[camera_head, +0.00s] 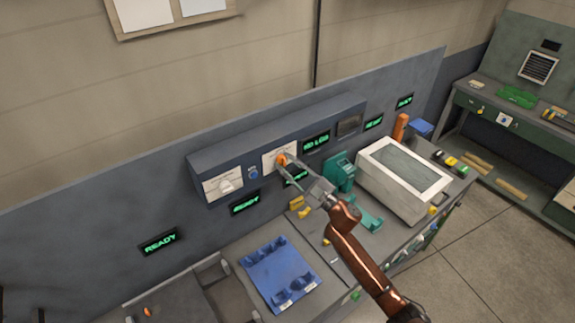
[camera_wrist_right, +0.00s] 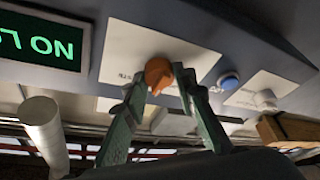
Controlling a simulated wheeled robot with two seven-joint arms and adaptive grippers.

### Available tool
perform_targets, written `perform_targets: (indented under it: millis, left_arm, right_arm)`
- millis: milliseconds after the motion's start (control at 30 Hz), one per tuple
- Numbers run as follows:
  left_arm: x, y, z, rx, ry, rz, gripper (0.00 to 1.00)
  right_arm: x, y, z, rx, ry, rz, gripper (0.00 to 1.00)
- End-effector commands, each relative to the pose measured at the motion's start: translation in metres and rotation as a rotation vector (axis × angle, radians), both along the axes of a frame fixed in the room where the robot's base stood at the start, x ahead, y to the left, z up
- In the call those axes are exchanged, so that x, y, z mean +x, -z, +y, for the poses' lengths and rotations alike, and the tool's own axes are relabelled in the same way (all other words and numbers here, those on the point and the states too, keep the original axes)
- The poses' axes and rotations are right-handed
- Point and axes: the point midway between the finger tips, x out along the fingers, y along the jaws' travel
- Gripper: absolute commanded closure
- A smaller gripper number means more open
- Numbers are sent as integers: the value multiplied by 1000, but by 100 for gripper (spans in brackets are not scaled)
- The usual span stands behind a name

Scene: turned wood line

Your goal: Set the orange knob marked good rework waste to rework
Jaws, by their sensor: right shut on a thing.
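The orange knob (camera_head: 282,159) sits on a white plate (camera_head: 270,163) on the front of the blue-grey control box. In the right wrist view the knob (camera_wrist_right: 158,75) lies between the fingertips of my right gripper (camera_wrist_right: 165,82), which are shut on it. The plate's lettering is too small to read, so I cannot tell which mark the knob points to. My right gripper (camera_head: 290,163) reaches the knob from the lower right in the head view. My left gripper is not in view.
A white knob (camera_head: 226,185) and a blue button (camera_head: 253,172) are left of the orange knob on the box. Green displays surround it. A blue tray (camera_head: 281,277), a teal fixture (camera_head: 341,170) and a white lidded box (camera_head: 402,178) stand on the bench.

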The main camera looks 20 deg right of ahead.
Motion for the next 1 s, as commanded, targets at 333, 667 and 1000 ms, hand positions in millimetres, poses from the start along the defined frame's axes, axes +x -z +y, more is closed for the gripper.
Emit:
perform_targets:
  millis: [333,667,1000]
  left_arm:
    - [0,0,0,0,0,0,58]
    - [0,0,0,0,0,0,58]
    - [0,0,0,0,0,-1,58]
  right_arm:
    - [0,1,-1,-33,2,-10,99]
    - [0,1,0,-31,1,-9,68]
    - [0,0,0,-31,0,-10,57]
